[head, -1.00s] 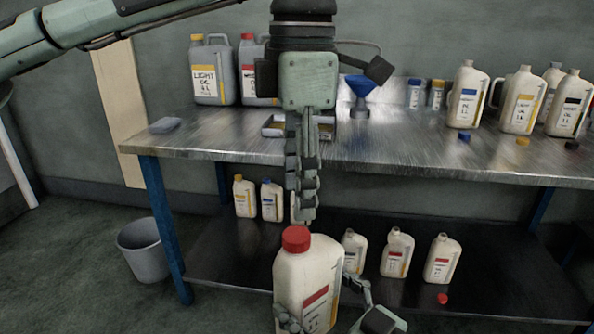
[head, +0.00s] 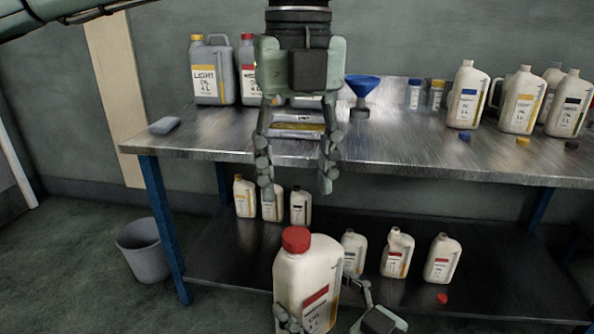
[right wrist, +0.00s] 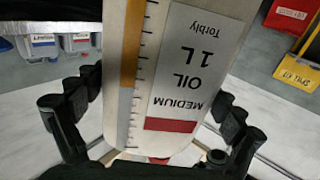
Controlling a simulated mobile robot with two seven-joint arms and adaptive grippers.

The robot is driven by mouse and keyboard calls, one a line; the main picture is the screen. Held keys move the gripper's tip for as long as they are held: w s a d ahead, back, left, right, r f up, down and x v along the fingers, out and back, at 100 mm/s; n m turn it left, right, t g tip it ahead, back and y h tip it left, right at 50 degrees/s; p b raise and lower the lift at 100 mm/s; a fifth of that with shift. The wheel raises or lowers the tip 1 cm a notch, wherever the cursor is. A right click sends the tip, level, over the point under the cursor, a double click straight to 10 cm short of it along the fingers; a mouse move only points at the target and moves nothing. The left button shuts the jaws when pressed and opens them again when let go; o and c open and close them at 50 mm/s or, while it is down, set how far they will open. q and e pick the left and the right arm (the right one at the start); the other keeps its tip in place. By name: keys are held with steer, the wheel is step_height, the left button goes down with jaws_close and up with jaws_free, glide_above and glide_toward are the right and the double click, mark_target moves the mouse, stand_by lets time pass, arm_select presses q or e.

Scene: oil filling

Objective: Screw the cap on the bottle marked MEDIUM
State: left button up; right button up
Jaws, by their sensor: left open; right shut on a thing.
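The cream bottle with the red label band (head: 305,275) is upright in front of the bench. In the right wrist view its label, upside down, reads MEDIUM OIL 1L (right wrist: 185,75). A red cap (head: 296,239) sits on its mouth; I cannot tell how tight it is. My right gripper (head: 322,312) is shut on the bottle's lower body, with a finger on each side in the right wrist view (right wrist: 150,112). My left gripper (head: 296,188) is open and empty, pointing down, just above the cap and apart from it.
The metal bench (head: 400,150) carries grey jugs (head: 210,75), a blue funnel (head: 361,90) and open bottles with loose caps at the right. The lower shelf (head: 230,260) holds several small bottles and a loose red cap (head: 442,298). A bin (head: 143,250) stands at left.

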mark_target(296, 234)
arm_select(q)
steer(key=shift+f, duration=4)
